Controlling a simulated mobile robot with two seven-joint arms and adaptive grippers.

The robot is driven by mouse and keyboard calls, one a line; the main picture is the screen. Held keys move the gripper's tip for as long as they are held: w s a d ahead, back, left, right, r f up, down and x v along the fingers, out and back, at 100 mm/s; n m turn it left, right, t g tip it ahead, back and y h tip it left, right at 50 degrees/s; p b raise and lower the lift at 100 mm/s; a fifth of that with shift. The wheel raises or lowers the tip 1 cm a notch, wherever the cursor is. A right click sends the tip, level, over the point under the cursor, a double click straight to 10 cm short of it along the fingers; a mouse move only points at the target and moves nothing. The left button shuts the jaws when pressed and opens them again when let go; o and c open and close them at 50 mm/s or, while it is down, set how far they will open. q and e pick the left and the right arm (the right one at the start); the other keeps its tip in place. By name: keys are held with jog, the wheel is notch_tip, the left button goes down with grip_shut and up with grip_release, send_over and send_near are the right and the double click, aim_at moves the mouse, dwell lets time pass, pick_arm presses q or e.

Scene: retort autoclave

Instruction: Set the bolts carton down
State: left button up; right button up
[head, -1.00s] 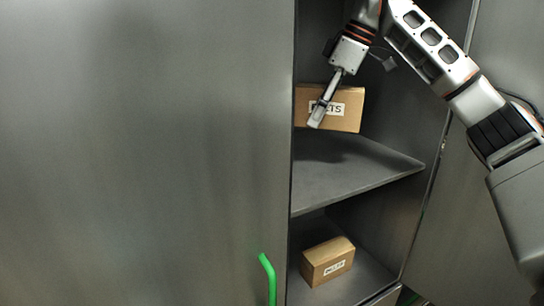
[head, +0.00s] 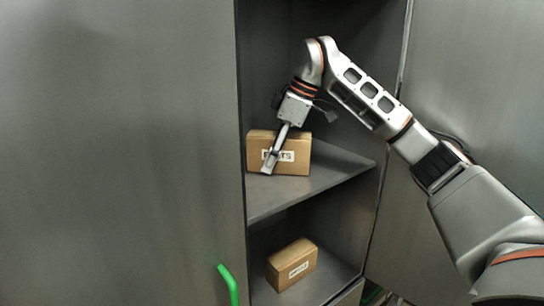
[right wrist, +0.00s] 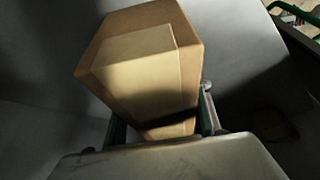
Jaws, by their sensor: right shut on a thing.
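The bolts carton (head: 298,157) is a brown cardboard box with a white label, partly covered by my gripper. It is at the upper shelf (head: 330,176) of the cabinet, near the left side of the opening. My right gripper (head: 268,166) is shut on the carton, with a finger across its front face and label. In the right wrist view the carton (right wrist: 150,65) fills the middle, between the fingers (right wrist: 165,125). I cannot tell whether its underside touches the shelf. My left gripper is not in view.
A second brown labelled carton (head: 291,265) sits on the lower shelf (head: 325,282). A closed grey door (head: 120,150) with a green handle (head: 229,284) covers the left. A grey panel (head: 460,90) stands at the right. The upper shelf is bare right of the carton.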

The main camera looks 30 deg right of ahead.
aim_at(291, 135)
jog(key=o, duration=1.4)
jog(key=shift+f, duration=0.1)
jog(key=shift+o, duration=0.2)
jog(key=v, duration=1.2)
